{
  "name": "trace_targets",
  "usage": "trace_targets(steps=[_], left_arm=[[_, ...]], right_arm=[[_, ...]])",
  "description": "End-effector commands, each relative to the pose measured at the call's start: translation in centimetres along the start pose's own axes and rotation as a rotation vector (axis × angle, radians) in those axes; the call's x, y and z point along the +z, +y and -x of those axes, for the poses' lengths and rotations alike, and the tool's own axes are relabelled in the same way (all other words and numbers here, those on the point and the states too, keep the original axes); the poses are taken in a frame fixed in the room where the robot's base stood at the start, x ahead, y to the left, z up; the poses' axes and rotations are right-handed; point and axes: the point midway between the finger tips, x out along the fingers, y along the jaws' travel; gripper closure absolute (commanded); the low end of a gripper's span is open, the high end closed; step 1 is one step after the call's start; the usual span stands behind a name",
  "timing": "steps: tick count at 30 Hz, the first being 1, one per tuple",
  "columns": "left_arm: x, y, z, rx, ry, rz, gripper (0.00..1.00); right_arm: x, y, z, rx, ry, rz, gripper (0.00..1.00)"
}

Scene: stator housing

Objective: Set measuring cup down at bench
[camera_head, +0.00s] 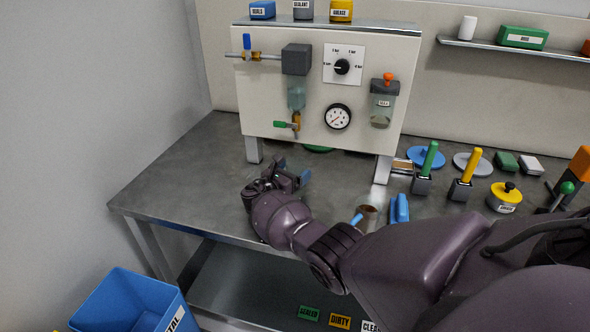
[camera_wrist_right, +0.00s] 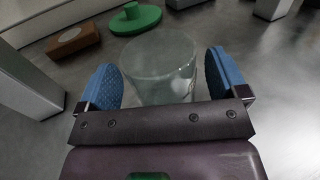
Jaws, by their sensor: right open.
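The measuring cup (camera_wrist_right: 160,65) is a clear, greenish see-through vessel in the right wrist view. It stands on the grey bench (camera_head: 180,165) between the two blue fingertip pads of my right gripper (camera_wrist_right: 168,82). The gripper is open, with a finger on each side of the cup; a small gap shows at the right pad. In the head view my right gripper (camera_head: 290,178) is low over the bench, below the panel, and the cup is hidden there. My left gripper is not in view.
A panel (camera_head: 300,110) with gauge and valves stands on legs behind my gripper. A green round part (camera_wrist_right: 135,18) and a brown block (camera_wrist_right: 73,41) lie beyond the cup. Several tools stand at the right. A blue bin (camera_head: 130,300) is at the lower left. The bench's left part is clear.

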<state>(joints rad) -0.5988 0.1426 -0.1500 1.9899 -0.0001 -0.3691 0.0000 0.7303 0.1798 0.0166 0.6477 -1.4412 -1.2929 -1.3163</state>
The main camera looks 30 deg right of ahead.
Motion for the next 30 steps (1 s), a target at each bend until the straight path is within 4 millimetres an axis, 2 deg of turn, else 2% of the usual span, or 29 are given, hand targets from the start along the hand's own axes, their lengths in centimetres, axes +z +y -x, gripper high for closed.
trace_targets(steps=[9,15,21,30], left_arm=[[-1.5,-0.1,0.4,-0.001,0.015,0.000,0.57],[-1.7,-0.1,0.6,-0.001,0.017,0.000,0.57],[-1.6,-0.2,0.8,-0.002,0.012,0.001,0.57],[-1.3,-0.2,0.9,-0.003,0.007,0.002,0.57]], right_arm=[[0.0,0.0,6.2,0.003,0.003,-0.001,0.08],[-0.1,0.0,9.3,0.002,0.002,0.001,0.08],[-0.1,0.0,10.8,0.001,0.002,0.001,0.08],[-0.1,0.0,11.0,0.000,0.001,0.001,0.08]])
